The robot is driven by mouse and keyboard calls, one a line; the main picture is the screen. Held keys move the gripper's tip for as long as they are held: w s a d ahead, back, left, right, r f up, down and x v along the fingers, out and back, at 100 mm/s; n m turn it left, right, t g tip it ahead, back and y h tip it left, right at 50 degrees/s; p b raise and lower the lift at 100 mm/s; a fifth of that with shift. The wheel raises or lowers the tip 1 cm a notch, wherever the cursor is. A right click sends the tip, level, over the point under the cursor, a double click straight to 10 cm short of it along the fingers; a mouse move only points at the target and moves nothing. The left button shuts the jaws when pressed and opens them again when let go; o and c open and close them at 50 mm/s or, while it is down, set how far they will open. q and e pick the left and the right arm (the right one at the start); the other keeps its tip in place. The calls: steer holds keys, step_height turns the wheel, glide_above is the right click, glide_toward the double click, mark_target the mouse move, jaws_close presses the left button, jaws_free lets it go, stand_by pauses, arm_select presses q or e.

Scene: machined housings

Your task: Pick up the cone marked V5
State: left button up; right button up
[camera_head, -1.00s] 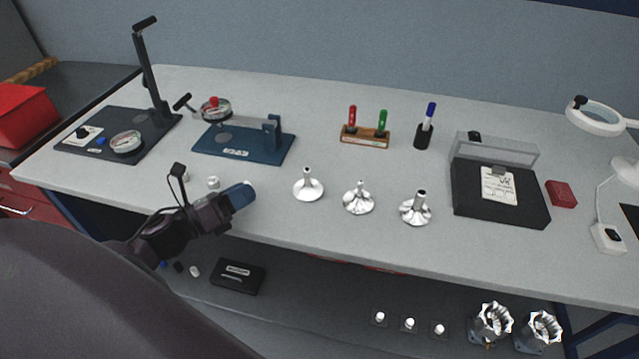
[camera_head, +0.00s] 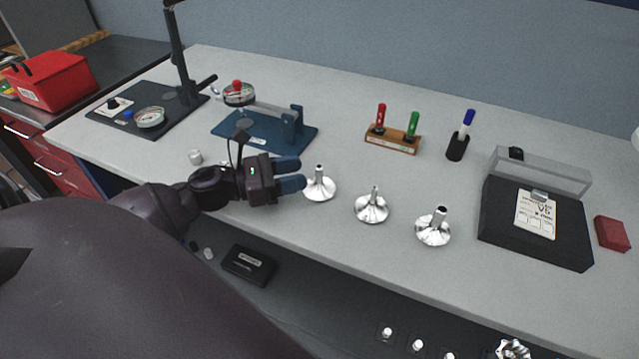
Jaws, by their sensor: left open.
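Three shiny metal cones with upright stems stand in a row on the bench: a left cone (camera_head: 319,187), a middle cone (camera_head: 372,208) and a right cone (camera_head: 434,230). No V5 mark can be read on any of them. My left gripper (camera_head: 297,174) is open and empty, with its blue fingers pointing right, just beside the left cone's stem. Whether a finger touches that cone cannot be told. My right gripper is out of view.
A grey bench (camera_head: 330,238) carries a blue fixture (camera_head: 265,132), a marker rack (camera_head: 392,141), a pen holder (camera_head: 457,146), a red block (camera_head: 612,234) and a black box (camera_head: 500,230) with a card. A small metal part (camera_head: 195,157) lies left of my gripper. Bench between cones is clear.

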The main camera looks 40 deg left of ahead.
mark_target(319, 167)
arm_select(q)
steer(key=shift+x, duration=2.75)
steer(key=shift+s+d, duration=0.1)
steer(key=shift+c, duration=0.3)
jaws_close()
